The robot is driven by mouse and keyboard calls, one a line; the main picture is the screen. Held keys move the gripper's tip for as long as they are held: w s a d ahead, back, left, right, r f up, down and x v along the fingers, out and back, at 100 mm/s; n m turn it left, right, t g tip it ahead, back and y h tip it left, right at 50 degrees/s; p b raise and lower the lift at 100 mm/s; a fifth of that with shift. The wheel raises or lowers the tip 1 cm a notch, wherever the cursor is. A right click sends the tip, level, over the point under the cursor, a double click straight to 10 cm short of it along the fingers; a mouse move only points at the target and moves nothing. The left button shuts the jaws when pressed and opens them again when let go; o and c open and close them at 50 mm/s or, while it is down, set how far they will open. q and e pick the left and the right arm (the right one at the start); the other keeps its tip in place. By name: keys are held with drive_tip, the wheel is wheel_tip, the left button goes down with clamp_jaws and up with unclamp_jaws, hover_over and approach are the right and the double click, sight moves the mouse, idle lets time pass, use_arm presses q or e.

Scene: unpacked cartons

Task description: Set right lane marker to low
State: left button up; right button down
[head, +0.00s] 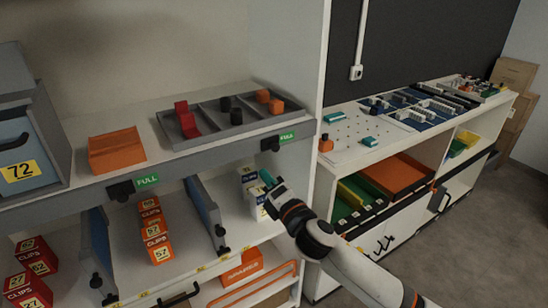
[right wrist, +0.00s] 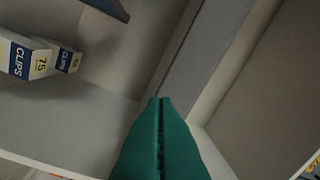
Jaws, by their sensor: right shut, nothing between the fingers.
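The right lane marker is a black slider (head: 270,144) on the grey shelf edge above the lane of white boxes. A green label (head: 287,136) beside it reads FULL. A second black slider (head: 121,190) sits further left on the same edge, beside another green FULL label (head: 147,181). My right gripper (head: 266,178) is below the right slider, in front of the white boxes, and does not touch the slider. Its teal fingers are shut and empty; they also show together in the right wrist view (right wrist: 160,103). My left gripper is not in view.
White CLIPS boxes (head: 249,174) stand in the right lane, orange boxes (head: 157,246) in the middle and red boxes (head: 28,287) at left. A blue divider (head: 203,207) borders the right lane. A grey tray (head: 210,138) with blocks lies on the shelf above.

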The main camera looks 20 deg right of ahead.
sight(264, 149)
drive_tip(key=w+d+r, duration=0.1)
drive_tip(key=w+d+r+p, duration=0.1)
drive_tip(key=w+d, duration=0.1)
drive_tip(key=shift+w+d+p, duration=0.1)
drive_tip(key=shift+d+p, duration=0.05)
drive_tip(key=shift+p, duration=0.15)
drive_tip(key=shift+w, duration=0.1)
drive_tip(key=d, duration=0.6)
drive_tip(key=shift+w, duration=0.35)
